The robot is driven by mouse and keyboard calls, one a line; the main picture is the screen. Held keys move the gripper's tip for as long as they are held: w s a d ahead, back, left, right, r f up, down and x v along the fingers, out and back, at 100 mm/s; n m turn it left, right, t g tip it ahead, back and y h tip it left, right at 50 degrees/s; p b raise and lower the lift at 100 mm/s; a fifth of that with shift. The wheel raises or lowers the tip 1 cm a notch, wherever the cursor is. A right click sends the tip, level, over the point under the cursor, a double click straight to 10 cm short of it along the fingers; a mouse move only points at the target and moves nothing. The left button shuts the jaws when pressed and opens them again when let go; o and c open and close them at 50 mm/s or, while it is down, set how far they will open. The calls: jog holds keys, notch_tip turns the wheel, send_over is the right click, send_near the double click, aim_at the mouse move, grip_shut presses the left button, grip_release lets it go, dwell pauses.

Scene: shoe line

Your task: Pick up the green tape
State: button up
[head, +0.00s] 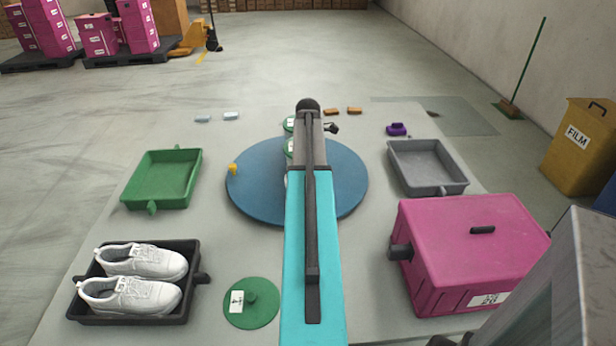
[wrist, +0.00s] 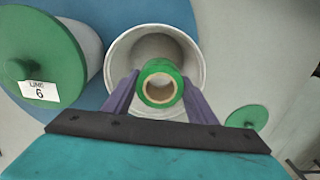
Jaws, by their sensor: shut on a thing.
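In the wrist view, the green tape (wrist: 160,67) is a small ring with a pale brown core. It sits between the two purple fingers of my gripper (wrist: 160,88), which is shut on it. An open white canister (wrist: 117,52) is behind it, and the tape lies within the outline of its mouth. I cannot tell if the tape is inside or above the rim. In the head view, my arm hides the tape and the fingers.
A canister with a green lid (wrist: 42,48) labelled LIME 6 stands beside the open one. The blue turntable (head: 347,185) is under my arm. A loose green lid (head: 262,313), a green tray (head: 160,178), a black shoe tray (head: 140,318), a grey tray (head: 428,168) and a pink box (head: 465,250) surround it.

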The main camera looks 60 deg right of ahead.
jog(key=shift+r, duration=0.2)
jog(key=shift+r+p, duration=2.15)
jog(key=shift+p, duration=0.15)
jog(key=w+a+r, duration=0.2)
jog(key=w+a, duration=0.7)
jog(key=a, duration=0.2)
jog(key=w+a+r, duration=0.2)
jog(key=w+a, duration=0.7)
jog(key=a, duration=0.2)
jog(key=w+a+r, duration=0.1)
jog(key=w+a, duration=0.1)
jog(key=a, duration=0.8)
jog(key=w+a+r, duration=0.1)
jog(key=w+a, duration=0.2)
jog(key=a, duration=0.6)
jog(key=w+a+r+m, duration=0.1)
jog(key=w+a, duration=0.1)
jog(key=a, duration=0.8)
jog(key=shift+w+a, duration=0.35)
jog(key=shift+w, duration=0.05)
